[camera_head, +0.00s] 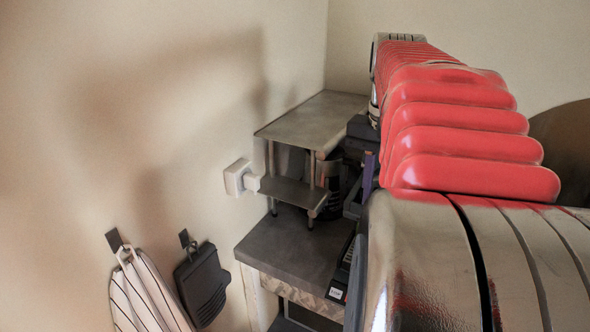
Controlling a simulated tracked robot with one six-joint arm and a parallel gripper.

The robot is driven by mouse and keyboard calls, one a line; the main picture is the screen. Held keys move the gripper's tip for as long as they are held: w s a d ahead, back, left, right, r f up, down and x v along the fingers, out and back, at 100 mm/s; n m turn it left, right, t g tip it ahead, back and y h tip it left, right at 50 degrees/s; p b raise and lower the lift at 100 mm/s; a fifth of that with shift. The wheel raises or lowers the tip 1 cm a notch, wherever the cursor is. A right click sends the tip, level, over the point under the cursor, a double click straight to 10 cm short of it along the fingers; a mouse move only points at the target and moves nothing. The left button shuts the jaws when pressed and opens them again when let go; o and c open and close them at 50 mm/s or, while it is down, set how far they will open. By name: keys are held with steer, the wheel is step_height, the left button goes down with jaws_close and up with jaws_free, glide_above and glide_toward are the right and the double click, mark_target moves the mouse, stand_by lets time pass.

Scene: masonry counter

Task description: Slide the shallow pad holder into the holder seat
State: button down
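I cannot pick out the shallow pad holder or the holder seat with certainty. Dark block-like parts (362,130) show beside my arm at the right end of the counter, partly hidden by it, and I cannot tell what they are. My red and chrome arm fills the right side and covers much of the counter there. No gripper fingers can be made out.
The dark grey counter (290,250) stands against the wall and carries a metal shelf stand (315,120) with a lower shelf (292,193). A dark can (329,178) stands behind it. A white wall box (237,177), striped towel (143,295) and black pad (202,285) are at left.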

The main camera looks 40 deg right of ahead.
steer(key=shift+f, duration=1.5)
steer(key=c, duration=1.6)
jaws_free()
steer(key=shift+r, duration=0.15)
step_height(320, 180, up, 14)
steer(key=shift+a+f, duration=0.15)
steer(key=shift+f, duration=0.1)
